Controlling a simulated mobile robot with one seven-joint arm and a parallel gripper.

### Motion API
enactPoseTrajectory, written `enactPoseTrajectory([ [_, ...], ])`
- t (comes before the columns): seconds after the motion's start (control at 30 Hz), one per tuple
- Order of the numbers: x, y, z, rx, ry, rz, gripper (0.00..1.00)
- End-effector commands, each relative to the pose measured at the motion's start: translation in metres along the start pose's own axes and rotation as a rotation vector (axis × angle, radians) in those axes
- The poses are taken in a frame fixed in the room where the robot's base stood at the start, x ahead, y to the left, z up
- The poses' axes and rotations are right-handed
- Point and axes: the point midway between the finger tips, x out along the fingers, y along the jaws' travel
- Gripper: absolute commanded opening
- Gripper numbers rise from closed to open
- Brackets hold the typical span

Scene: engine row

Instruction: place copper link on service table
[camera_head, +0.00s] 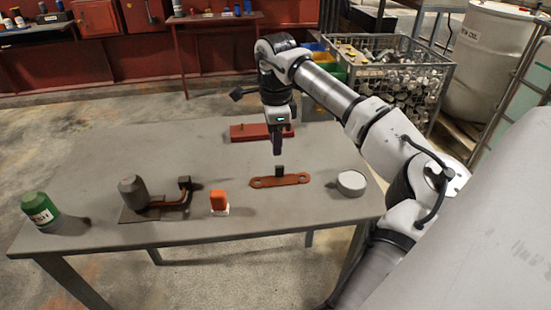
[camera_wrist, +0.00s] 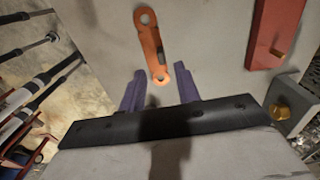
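The copper link (camera_head: 265,183) is a flat orange-brown bar with a hole at each end, lying on the grey service table (camera_head: 120,165).
A red block (camera_head: 250,132) lies behind the link. A round pale disc (camera_head: 351,183) is to its right, and an orange-and-white item (camera_head: 219,202) to its left. A dark motor-like assembly (camera_head: 134,192) and a green can (camera_head: 38,209) stand further left. Bare tabletop lies between these.

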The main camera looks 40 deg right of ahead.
Motion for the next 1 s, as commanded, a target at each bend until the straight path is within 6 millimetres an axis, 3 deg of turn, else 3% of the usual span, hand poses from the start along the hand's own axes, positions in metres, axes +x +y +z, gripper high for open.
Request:
enactPoseTrajectory([
  [0.23,-0.03,0.0,0.001,-0.001,0.0,0.0,0.32],
  [0.53,-0.033,0.0,0.002,-0.004,-0.003,0.0,0.32],
  [0.63,-0.03,-0.003,0.024,-0.035,-0.037,-0.007,0.32],
  [0.73,-0.022,-0.006,0.084,-0.115,-0.133,-0.018,0.32],
  [0.83,-0.017,0.004,0.177,-0.229,-0.293,-0.02,0.32],
  [0.93,-0.02,0.034,0.277,-0.344,-0.482,0.01,0.32],
  [1.0,-0.028,0.066,0.341,-0.415,-0.617,0.054,0.32],
])
